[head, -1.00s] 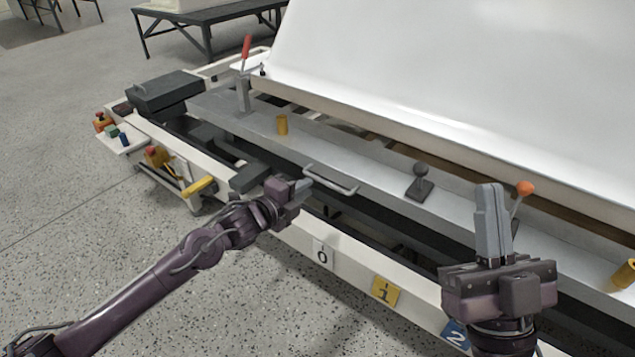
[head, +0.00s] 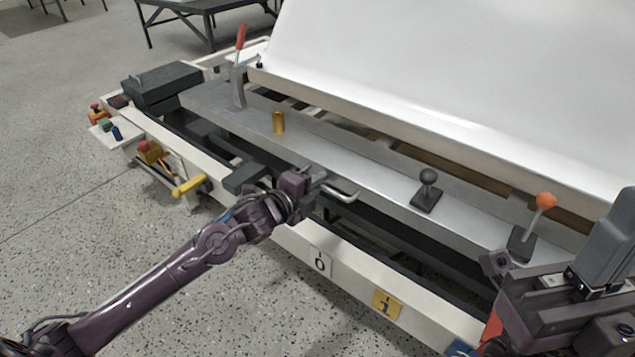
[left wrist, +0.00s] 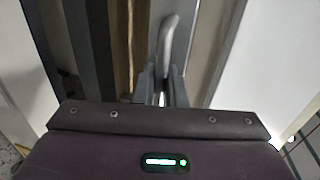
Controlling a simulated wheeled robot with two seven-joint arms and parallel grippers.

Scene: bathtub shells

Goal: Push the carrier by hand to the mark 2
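The carrier is the long grey plate (head: 380,165) on the white frame, with a bent metal handle (head: 343,192) on its near edge. My left gripper (head: 318,181) is at the left part of this handle. In the left wrist view the handle (left wrist: 169,40) runs between my left fingers (left wrist: 166,88), which look closed around it. Mark 2 (head: 459,349) is a blue plate at the bottom edge, mostly cut off. Marks 0 (head: 319,262) and 1 (head: 386,304) show on the frame's front rail. My right gripper (head: 608,240) is at the right edge, its fingers together and partly cut off.
A black-knobbed lever (head: 427,188) and an orange-knobbed lever (head: 536,220) stand right of the handle. A red-handled lever (head: 239,70) and a brass cylinder (head: 278,122) are to the left. The large white shell (head: 460,70) rises behind. The floor at the lower left is clear.

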